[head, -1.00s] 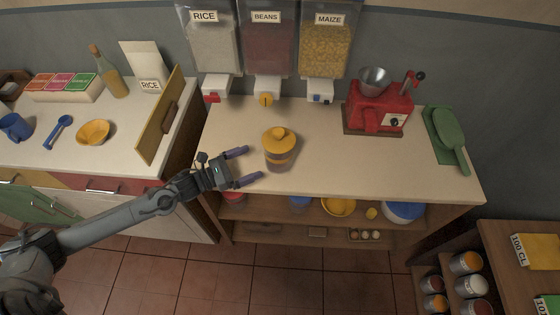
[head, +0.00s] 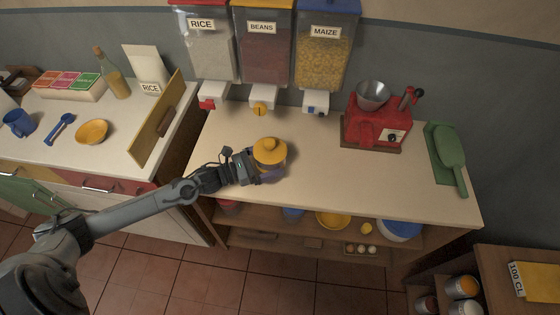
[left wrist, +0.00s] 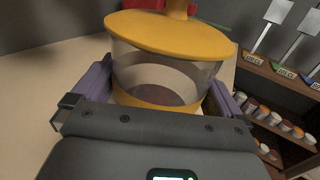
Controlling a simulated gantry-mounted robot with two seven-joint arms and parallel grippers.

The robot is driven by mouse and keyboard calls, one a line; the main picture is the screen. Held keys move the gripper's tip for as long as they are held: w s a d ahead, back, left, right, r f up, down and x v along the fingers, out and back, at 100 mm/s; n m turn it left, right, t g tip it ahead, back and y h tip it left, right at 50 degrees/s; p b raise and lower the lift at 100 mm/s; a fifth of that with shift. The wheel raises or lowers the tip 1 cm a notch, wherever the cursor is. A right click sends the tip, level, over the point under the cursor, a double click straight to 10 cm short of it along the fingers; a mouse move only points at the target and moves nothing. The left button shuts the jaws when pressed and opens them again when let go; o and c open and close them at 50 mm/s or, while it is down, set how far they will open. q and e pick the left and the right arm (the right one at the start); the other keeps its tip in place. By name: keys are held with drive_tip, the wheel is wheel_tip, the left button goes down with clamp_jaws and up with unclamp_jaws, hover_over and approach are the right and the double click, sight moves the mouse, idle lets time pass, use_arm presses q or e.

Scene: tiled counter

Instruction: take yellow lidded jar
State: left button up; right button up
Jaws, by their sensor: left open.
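The yellow lidded jar (head: 269,151) stands upright on the counter near its front left part. It has a yellow knobbed lid, a clear body and a yellow band near the bottom. In the left wrist view the jar (left wrist: 165,72) fills the middle, between the two purple fingers. My left gripper (head: 268,172) is open around the jar, with one finger on each side. Whether the fingers touch the jar cannot be told. The gripper hides the jar's lower part in the head view. My right gripper is not in view.
Dispensers of rice, beans (head: 262,45) and maize hang behind the counter (head: 340,180). A red grinder (head: 378,125) and a green scoop (head: 447,155) stand to the right. A wooden board (head: 157,118) stands upright on the left. The counter right of the jar is clear.

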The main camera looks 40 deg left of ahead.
use_arm(q)
drive_tip(key=shift+w+d, duration=0.3)
drive_tip(key=shift+w, duration=0.15)
drive_tip(key=shift+s+a, duration=0.2)
drive_tip(key=shift+s, duration=0.05)
drive_tip(key=shift+c, duration=0.3)
drive_tip(key=c, duration=1)
drive_tip(key=shift+r, duration=0.1)
